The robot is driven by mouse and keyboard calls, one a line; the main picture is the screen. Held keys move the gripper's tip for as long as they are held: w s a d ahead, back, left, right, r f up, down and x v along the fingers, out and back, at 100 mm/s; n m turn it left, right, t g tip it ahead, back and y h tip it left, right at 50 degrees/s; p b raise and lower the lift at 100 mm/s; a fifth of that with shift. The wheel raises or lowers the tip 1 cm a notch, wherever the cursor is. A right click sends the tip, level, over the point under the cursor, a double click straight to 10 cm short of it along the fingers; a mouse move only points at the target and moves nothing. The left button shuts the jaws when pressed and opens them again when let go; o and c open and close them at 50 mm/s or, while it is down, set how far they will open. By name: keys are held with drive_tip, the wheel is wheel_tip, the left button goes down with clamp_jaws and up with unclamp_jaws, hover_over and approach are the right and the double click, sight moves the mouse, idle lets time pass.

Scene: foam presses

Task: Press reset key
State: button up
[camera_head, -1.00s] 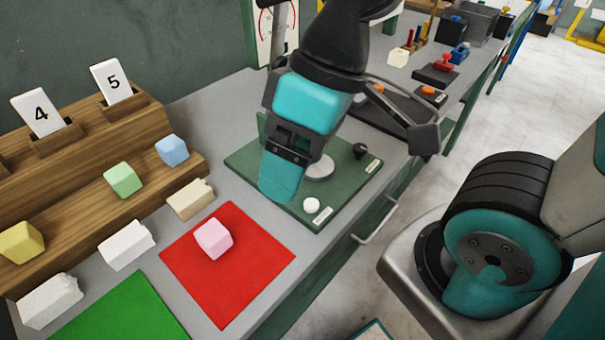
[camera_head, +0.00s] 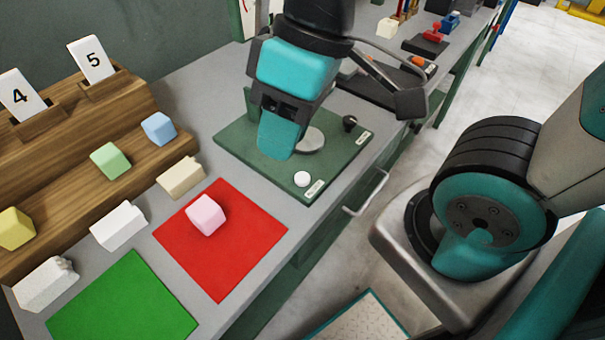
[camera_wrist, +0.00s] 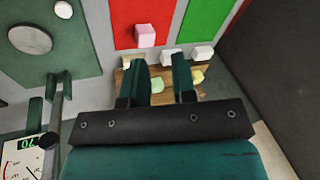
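A small round white button (camera_head: 302,179) sits near the front corner of a dark green panel (camera_head: 240,139), beside a small label too blurred to read. A grey disc (camera_head: 311,140) and a black knob (camera_head: 349,123) are farther back on the panel. My gripper (camera_head: 277,150) hangs over the panel, left of and behind the button in the head view, and partly hides the disc. In the wrist view my gripper (camera_wrist: 161,80) has its two fingers apart with nothing between them. There the button (camera_wrist: 63,10) and the disc (camera_wrist: 30,40) are at upper left, apart from the fingers.
A pink block (camera_head: 206,215) lies on a red mat (camera_head: 220,273); a green mat (camera_head: 123,308) is beside it. White blocks (camera_head: 118,226) and a wooden rack (camera_head: 135,176) with coloured blocks stand left. A drawer handle (camera_head: 367,194) juts from the bench front.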

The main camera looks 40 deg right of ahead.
clamp_jaws()
idle(1.3)
